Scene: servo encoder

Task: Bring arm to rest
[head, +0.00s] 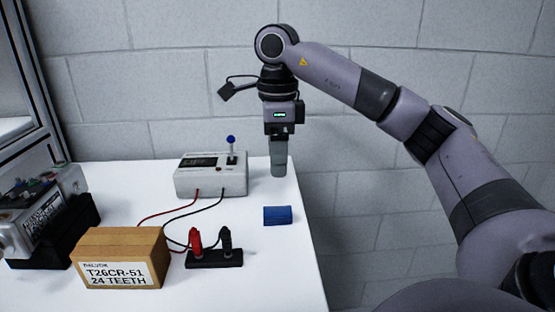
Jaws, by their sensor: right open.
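My right arm comes in from the right and bends at the top, so its gripper (278,172) points straight down. The gripper is open, with nothing seen between its grey fingers, which overlap in this view. It is over the back right part of the white table (140,190), near the right edge. Whether the fingertips touch the table cannot be told. My left gripper is not in the head view.
A white meter box (212,182) with a blue-tipped lever stands left of the gripper. Red and black leads run to a black terminal block (214,259). A blue block (277,215) lies in front of the gripper. A labelled cardboard box (122,258) stands front left, by a grey device (40,222).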

